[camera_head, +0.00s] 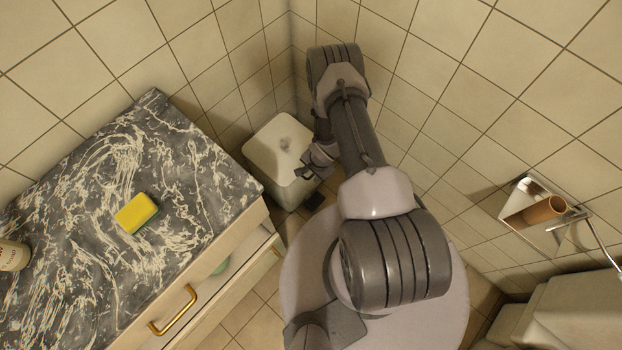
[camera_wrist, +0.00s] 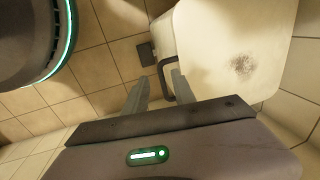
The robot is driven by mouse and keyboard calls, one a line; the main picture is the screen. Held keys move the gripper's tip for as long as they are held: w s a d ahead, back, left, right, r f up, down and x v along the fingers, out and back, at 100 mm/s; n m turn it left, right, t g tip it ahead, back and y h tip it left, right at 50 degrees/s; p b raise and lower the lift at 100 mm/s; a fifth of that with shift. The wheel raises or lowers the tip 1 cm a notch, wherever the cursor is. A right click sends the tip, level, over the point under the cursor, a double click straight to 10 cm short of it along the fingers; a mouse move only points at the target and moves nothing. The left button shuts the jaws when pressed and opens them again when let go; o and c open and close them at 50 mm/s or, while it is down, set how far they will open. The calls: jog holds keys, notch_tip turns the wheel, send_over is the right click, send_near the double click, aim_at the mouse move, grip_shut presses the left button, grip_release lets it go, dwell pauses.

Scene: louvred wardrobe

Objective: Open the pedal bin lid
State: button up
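The pale pedal bin (camera_head: 266,150) stands in the tiled corner beyond the counter, its lid lying flat and looking shut. A grey smudge marks the lid top (camera_wrist: 205,45). In the wrist view a dark bent bar (camera_wrist: 166,72) shows at the lid's edge, and a dark square pedal (camera_wrist: 146,54) lies near the floor. My gripper (camera_wrist: 160,76) is open with nothing held. The bar appears between its two fingers in the picture; I cannot tell whether they touch it. In the head view my gripper (camera_head: 299,172) is at the bin's right front edge.
A marble-topped cabinet (camera_head: 190,180) stands left of the bin, with a yellow sponge (camera_head: 136,213) on top and a slightly open drawer with a brass handle (camera_head: 173,311). A paper roll holder (camera_head: 541,212) is on the right wall. Walls close in behind the bin.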

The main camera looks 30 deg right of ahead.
aim_at(310, 177)
jog(key=f, duration=0.2)
jog(key=f+b, duration=0.1)
jog(key=shift+w+a+f, duration=0.1)
jog(key=shift+w, duration=0.2)
grip_shut()
dwell(1.2)
